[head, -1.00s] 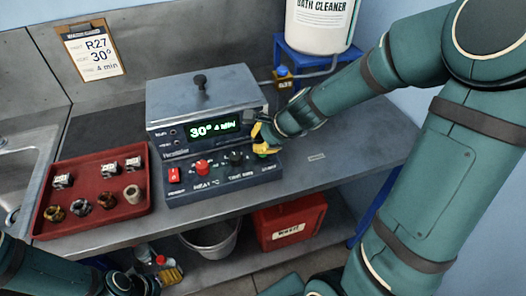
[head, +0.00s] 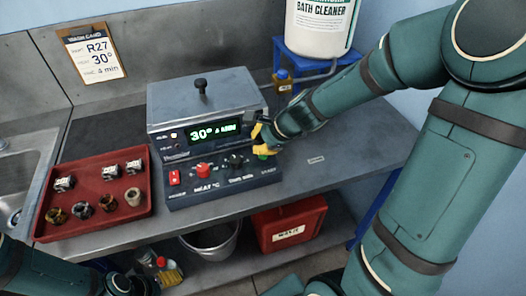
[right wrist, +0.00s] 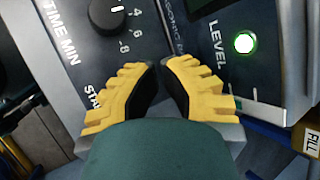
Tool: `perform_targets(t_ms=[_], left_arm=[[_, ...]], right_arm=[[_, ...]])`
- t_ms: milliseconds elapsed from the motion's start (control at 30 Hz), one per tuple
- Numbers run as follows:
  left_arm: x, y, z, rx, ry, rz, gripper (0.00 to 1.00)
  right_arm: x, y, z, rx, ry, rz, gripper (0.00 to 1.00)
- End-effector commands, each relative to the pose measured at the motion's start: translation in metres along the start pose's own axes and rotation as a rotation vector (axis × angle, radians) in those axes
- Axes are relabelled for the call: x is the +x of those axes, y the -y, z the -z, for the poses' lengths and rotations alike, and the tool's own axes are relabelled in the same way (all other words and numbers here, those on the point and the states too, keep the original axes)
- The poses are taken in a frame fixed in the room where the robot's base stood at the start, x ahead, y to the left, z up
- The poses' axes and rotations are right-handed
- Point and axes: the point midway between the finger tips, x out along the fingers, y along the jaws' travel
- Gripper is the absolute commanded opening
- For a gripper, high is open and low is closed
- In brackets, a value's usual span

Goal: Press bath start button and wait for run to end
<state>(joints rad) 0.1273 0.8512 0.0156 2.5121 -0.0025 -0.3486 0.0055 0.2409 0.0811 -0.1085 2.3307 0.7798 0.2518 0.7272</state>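The ultrasonic bath (head: 200,105) stands on the bench with its lid on. Its green display (head: 213,132) reads 30° and 4 min. The green start button (head: 265,153) is at the right end of the control panel, partly covered by my right gripper. My right gripper (head: 260,138) has its yellow fingers at that button. In the right wrist view the fingertips (right wrist: 157,66) are together with nothing between them, over the start label; the button is hidden there.
A red tray (head: 95,221) with several small parts is left of the bath, beside the sink (head: 20,165). A wash card (head: 95,52) hangs behind. A bath cleaner container (head: 318,28) stands on a blue stand. A red waste box (head: 290,225) and bucket (head: 213,240) are below.

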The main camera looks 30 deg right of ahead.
Motion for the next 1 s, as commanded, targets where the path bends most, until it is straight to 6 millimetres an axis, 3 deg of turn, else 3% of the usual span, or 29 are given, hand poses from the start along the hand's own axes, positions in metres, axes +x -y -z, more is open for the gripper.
perform_targets(t_ms=[533, 1000], left_arm=[[-0.010, -0.004, 0.001, 0.000, 0.000, 0.000, 0.63], [-0.049, -0.018, 0.004, 0.000, 0.000, 0.000, 0.63]], right_arm=[[-0.009, 0.005, -0.005, 0.000, 0.000, 0.001, 0.00], [-0.042, 0.023, -0.023, 0.000, 0.000, 0.001, 0.00]])
